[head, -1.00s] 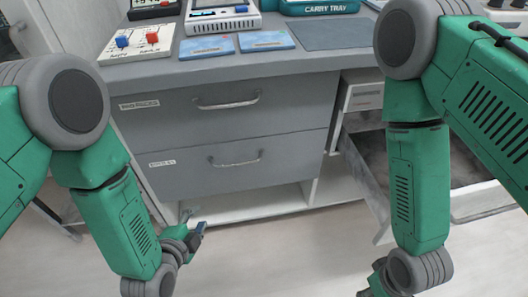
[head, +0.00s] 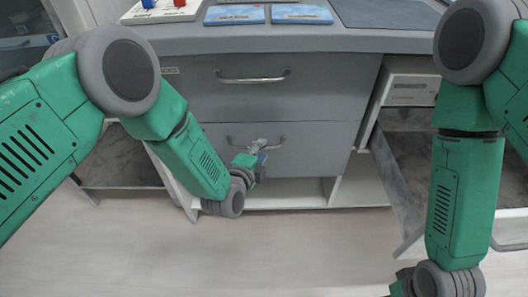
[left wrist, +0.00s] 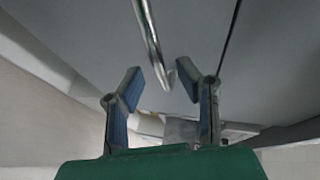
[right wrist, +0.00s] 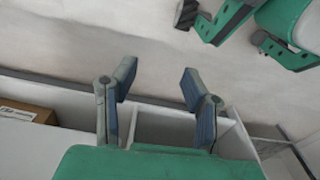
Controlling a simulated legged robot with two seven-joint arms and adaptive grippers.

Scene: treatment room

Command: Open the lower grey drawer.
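The lower grey drawer (head: 310,160) is closed in the cabinet front, below the upper grey drawer (head: 320,105). Its metal handle (head: 281,143) is partly hidden behind my left gripper (head: 259,157). In the left wrist view, my left gripper (left wrist: 160,83) is open, its fingers on either side of the lower end of the handle bar (left wrist: 150,38). I cannot tell whether a finger touches it. My right gripper (right wrist: 157,82) is open and empty in the right wrist view; in the head view it is mostly cut off at the bottom.
The upper drawer has its own handle (head: 252,78). The countertop (head: 290,40) above holds blue packets (head: 302,14) and a dark mat (head: 388,12). An open white shelf (head: 290,196) runs below the drawers. An open compartment (head: 400,150) is at right. The floor in front is clear.

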